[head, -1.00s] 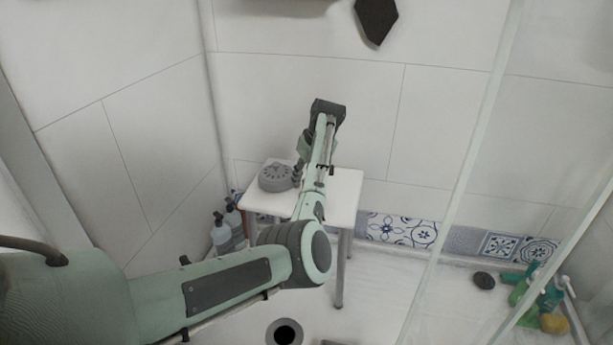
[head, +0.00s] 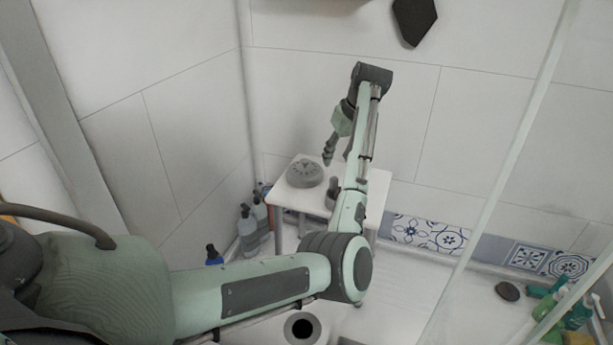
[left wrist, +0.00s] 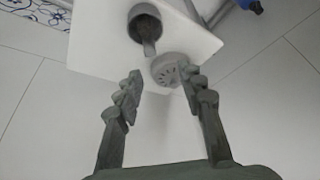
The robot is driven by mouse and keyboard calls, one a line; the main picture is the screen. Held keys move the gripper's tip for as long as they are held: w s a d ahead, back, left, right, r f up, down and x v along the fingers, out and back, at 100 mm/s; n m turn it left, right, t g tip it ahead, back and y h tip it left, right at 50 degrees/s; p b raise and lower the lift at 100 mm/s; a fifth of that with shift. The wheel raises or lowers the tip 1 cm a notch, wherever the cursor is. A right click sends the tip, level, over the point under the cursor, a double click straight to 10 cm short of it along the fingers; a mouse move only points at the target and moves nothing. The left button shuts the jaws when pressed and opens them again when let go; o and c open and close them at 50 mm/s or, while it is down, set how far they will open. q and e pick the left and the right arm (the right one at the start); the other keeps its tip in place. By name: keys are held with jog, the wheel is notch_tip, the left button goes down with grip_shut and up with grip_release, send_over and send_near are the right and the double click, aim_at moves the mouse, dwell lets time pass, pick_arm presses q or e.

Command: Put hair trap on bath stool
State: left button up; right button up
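A grey, round, slotted disc (head: 305,173), which looks like the hair trap, lies flat on the white bath stool (head: 284,200) near its left side. It also shows in the left wrist view (left wrist: 168,69) on the white stool top (left wrist: 95,50), beyond my fingertips. My left gripper (left wrist: 158,88) is open with nothing between its fingers. In the head view my left gripper (head: 330,150) is above the stool, right of the disc and apart from it. My arm hides the stool's right part. My right gripper is not in view.
A dark grey cup-like item (left wrist: 146,24) stands on the stool beside the disc. Pump bottles (head: 248,228) stand left of the stool. A dark disc (head: 508,291) and coloured bottles (head: 556,309) are on the floor at right. Glass edges and tiled walls bound the space.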

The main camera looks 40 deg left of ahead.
pick_arm(q)
jog(key=s+a+f+m+t+y, duration=0.1)
jog(key=s+a+f+m, duration=0.15)
jog(key=s+f, duration=0.5)
jog(key=s+a+f+m+t, duration=0.1)
jog(key=s+f+m, duration=0.2)
jog(key=s+f, duration=0.45)
jog(key=s+d+m+h, duration=0.2)
jog(key=s+d+m, duration=0.2)
jog(key=s, duration=0.6)
jog(key=s+d+m+t+h, duration=0.1)
jog(key=s+d+m, duration=0.3)
jog(key=s+d, duration=0.4)
jog(key=s, duration=0.3)
jog(key=shift+d+h, duration=0.4)
